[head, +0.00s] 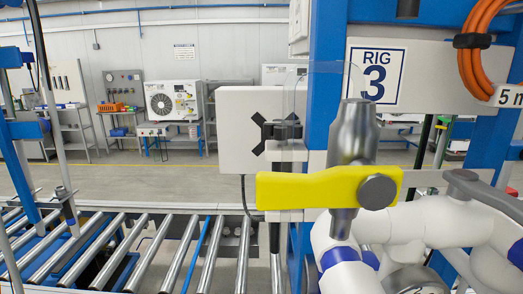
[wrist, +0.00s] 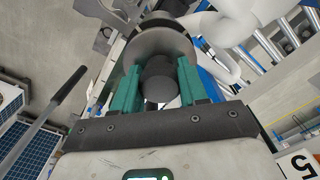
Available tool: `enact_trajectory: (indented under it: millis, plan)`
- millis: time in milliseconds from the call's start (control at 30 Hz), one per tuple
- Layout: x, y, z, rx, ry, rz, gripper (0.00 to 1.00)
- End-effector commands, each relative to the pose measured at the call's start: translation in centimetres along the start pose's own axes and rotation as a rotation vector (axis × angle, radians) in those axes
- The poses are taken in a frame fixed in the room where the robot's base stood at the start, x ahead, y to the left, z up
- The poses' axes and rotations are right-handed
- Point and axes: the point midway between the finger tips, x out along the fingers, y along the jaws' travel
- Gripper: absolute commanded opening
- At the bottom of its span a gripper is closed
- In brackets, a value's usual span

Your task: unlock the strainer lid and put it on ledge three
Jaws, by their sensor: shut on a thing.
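In the wrist view, my gripper (wrist: 158,88) has its two green fingers closed on a dark round knob (wrist: 158,78). The knob stands on a grey disc, which looks like the strainer lid (wrist: 160,42). I cannot tell whether the disc is seated or free, and the strainer body under it is not clearly visible. In the head view, neither my gripper nor the lid can be made out; my white arm fills the lower right. No ledge marked three can be made out; a RIG 3 sign (head: 375,76) hangs on the panel.
A yellow lever (head: 315,188) on a grey metal fitting (head: 355,135) stands close in front. A roller conveyor (head: 150,250) runs at lower left. Blue posts (head: 327,60) and a coiled orange hose (head: 482,22) flank the panel. The floor behind is open.

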Motion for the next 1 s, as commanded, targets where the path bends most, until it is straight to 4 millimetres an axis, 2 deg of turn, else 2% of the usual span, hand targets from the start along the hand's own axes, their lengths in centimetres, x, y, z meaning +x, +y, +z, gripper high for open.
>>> enact_trajectory:
  millis: [500, 1000]
  plan:
    - [-1.3, 0.0, 0.0, 0.000, 0.000, 0.000, 0.06]
    - [-1.6, 0.0, 0.0, 0.001, 0.001, 0.000, 0.06]
